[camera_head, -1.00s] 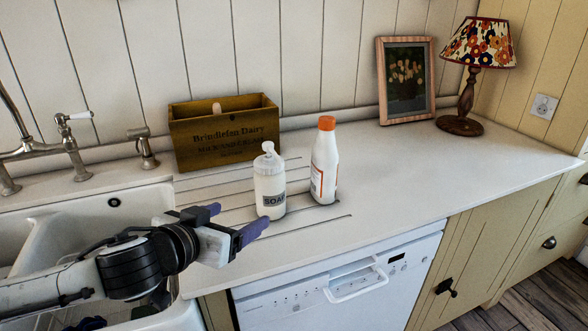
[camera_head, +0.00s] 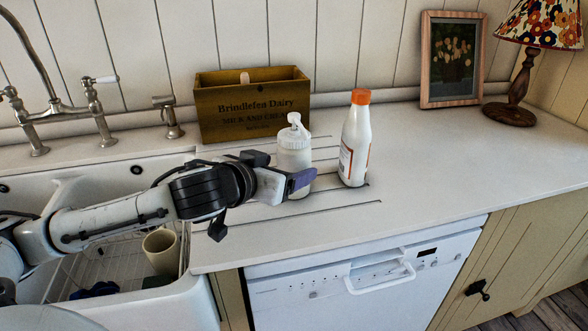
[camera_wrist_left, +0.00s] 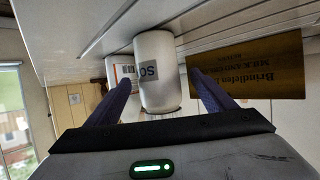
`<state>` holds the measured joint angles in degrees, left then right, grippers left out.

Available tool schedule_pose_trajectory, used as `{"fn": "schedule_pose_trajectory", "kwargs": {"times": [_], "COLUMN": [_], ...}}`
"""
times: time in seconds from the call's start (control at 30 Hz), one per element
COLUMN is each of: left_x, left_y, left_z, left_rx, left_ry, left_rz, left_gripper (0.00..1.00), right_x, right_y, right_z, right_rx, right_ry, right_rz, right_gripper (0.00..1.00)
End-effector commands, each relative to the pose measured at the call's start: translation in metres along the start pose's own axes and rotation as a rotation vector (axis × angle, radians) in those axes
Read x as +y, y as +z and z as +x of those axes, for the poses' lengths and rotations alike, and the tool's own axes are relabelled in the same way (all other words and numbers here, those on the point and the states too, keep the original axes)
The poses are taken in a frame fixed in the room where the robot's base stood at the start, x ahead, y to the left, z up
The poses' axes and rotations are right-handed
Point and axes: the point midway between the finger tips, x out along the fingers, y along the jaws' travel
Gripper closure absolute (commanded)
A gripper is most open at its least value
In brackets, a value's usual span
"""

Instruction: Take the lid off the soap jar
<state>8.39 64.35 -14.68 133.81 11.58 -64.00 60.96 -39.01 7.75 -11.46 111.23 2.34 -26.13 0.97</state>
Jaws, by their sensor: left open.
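The soap jar (camera_head: 293,152) is a white bottle with a white pump lid (camera_head: 294,124), upright on the counter. My left gripper (camera_head: 300,180) is at its lower front in the head view, with one purple finger across it. In the left wrist view the picture is inverted; the soap jar (camera_wrist_left: 155,62) with its "SO…" label shows between the two open fingers (camera_wrist_left: 161,80), with gaps on both sides. The fingers do not hold it. The far finger is hidden in the head view. My right gripper is not in view.
A white bottle with an orange cap (camera_head: 355,140) stands close right of the jar. A wooden dairy box (camera_head: 252,108) is behind. The sink (camera_head: 70,190) with a cup (camera_head: 160,250) lies left. Framed picture (camera_head: 451,60) and lamp (camera_head: 515,90) stand far right. The right counter is clear.

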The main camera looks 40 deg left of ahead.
Motion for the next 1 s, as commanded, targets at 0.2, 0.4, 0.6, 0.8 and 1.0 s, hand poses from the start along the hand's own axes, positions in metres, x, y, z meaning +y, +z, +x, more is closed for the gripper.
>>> {"fn": "schedule_pose_trajectory", "kwargs": {"times": [0.2, 0.4, 0.6, 0.8, 1.0], "left_x": [0.003, 0.003, 0.003, 0.003, 0.003], "left_y": [-0.002, -0.001, -0.001, -0.001, -0.003], "left_z": [0.032, 0.043, 0.043, 0.042, 0.042], "left_rx": [0.001, 0.001, 0.000, 0.000, 0.005], "left_ry": [-0.001, 0.000, 0.000, 0.000, 0.001], "left_rz": [-0.003, 0.001, 0.001, 0.001, 0.001], "left_gripper": [0.23, 0.23, 0.30, 0.64, 0.80], "right_x": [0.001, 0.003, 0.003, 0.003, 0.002], "right_y": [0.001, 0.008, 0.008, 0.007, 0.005], "right_z": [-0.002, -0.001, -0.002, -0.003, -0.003], "right_rx": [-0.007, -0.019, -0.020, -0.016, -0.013], "right_ry": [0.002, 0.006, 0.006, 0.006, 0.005], "right_rz": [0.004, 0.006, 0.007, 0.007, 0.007], "right_gripper": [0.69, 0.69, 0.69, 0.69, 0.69]}}
